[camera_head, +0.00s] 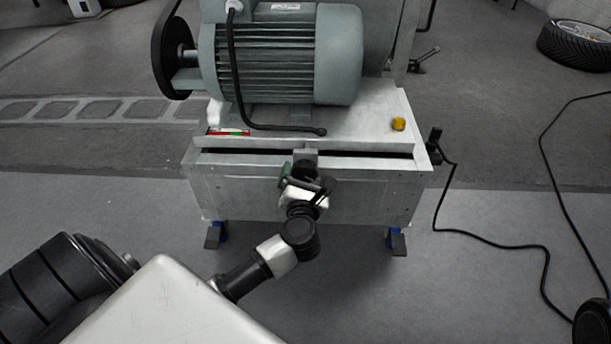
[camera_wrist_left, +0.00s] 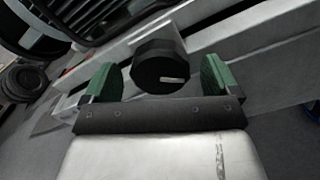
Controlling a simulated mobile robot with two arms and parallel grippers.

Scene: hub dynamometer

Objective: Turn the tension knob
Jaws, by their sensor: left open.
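The tension knob is a dark round knob (camera_head: 303,168) on the front of the grey machine base. In the left wrist view the black knob (camera_wrist_left: 158,68) shows large, with a small light mark on its face. My left gripper (camera_head: 305,181) is at the knob, its arm reaching up from below. In the wrist view my left gripper (camera_wrist_left: 160,79) is open, with one green-padded finger on each side of the knob and a visible gap to both. The head view partly hides the knob behind the gripper. My right gripper is not in view.
A ribbed grey motor (camera_head: 287,55) stands on the machine base (camera_head: 370,185). A yellow button (camera_head: 398,124) sits on its top right. Black cables (camera_head: 480,239) lie on the floor at right. A tire (camera_head: 577,43) lies at the back right. Floor before the base is mostly clear.

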